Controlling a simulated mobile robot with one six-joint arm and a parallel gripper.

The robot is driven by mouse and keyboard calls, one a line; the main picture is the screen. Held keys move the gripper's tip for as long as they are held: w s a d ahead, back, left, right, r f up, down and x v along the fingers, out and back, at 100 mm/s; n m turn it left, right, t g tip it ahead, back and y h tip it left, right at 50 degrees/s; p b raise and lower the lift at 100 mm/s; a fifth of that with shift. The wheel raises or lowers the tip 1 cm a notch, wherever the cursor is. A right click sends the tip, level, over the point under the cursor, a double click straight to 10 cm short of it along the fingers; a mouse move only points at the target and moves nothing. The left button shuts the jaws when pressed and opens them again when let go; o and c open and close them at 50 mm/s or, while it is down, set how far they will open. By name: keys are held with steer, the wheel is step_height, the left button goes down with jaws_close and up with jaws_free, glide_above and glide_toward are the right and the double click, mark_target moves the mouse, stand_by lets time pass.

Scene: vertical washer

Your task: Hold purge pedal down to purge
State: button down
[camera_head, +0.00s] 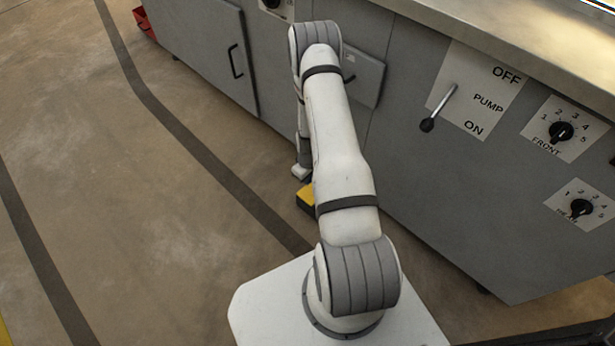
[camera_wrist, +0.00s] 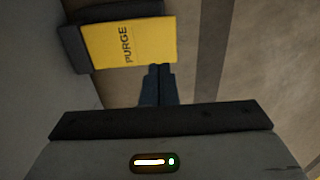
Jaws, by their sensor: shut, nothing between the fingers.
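The purge pedal is a yellow plate on a dark base, lettered "PURGE". It shows large at the top of the wrist view (camera_wrist: 130,42), and its yellow corner shows low by the washer in the head view (camera_head: 305,197). My gripper (camera_wrist: 158,70) is shut and empty, its dark fingertips at the lower edge of the yellow plate in the wrist view. I cannot tell whether the tips touch the pedal or whether it is pressed. In the head view my arm hides the fingers and part of the pedal.
The grey washer cabinet (camera_head: 420,185) stands to the right of my arm. It carries a pump lever (camera_head: 437,108) and two dials, front (camera_head: 561,131) and a lower one (camera_head: 581,207). A red object (camera_head: 144,22) lies far left. The floor at left is clear, with dark stripes.

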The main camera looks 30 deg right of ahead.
step_height(320, 180, down, 9)
steer(key=b, duration=0.2)
steer(key=shift+b, duration=0.3)
